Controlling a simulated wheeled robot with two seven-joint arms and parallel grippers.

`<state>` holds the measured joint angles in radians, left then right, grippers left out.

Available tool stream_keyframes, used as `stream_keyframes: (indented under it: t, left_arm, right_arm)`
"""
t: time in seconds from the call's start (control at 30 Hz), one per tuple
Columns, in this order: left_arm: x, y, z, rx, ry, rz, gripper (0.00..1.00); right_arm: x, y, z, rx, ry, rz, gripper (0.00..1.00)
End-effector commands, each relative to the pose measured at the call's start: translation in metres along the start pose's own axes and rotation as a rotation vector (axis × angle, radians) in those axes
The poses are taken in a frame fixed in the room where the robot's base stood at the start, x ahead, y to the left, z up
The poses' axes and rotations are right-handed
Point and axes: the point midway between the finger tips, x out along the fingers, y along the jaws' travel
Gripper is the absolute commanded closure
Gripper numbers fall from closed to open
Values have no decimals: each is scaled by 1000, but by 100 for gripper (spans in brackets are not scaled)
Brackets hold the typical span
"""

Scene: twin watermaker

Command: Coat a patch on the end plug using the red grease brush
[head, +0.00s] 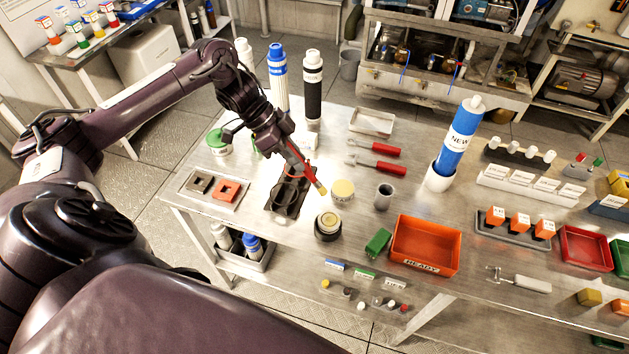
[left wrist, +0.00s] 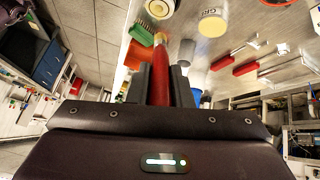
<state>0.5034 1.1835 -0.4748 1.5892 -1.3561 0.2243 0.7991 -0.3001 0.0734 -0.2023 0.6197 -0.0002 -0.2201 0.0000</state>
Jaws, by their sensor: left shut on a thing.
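The red grease brush (head: 309,174) is held in my left gripper (head: 294,154), its pale bristle tip pointing down and right. In the left wrist view the red handle (left wrist: 160,78) stands between the two dark fingers (left wrist: 161,88). A round, dark-sided piece with a cream top, which looks like the end plug (head: 328,226), stands on the table below the brush tip. It also shows at the top of the left wrist view (left wrist: 159,8). The tip appears apart from it. A cream-lidded grease pot (head: 343,191) is just right of the tip. My right gripper is out of view.
A grey cup (head: 384,196), green brush block (head: 378,243) and orange READY tray (head: 425,246) are to the right. A dark cradle (head: 287,199) lies under my arm. Tall cartridges (head: 313,90) stand behind. Two red-handled tools (head: 376,165) lie beyond the pot.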

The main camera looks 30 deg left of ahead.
Motion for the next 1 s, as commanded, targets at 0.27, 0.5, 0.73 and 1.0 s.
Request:
stream_keyframes:
  t: [0.27, 0.5, 0.73, 1.0]
  left_arm:
    - [-1, 5, -7, 3, -47, -16, 100]
    - [9, 12, -15, 7, -177, -66, 100]
    - [11, 15, -16, 4, -226, -85, 100]
    - [13, 14, -18, 9, -225, -82, 100]
  right_arm:
    - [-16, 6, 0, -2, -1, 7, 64]
    - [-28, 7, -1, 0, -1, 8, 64]
    - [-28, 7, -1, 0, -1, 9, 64]
    - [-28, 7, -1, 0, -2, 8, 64]
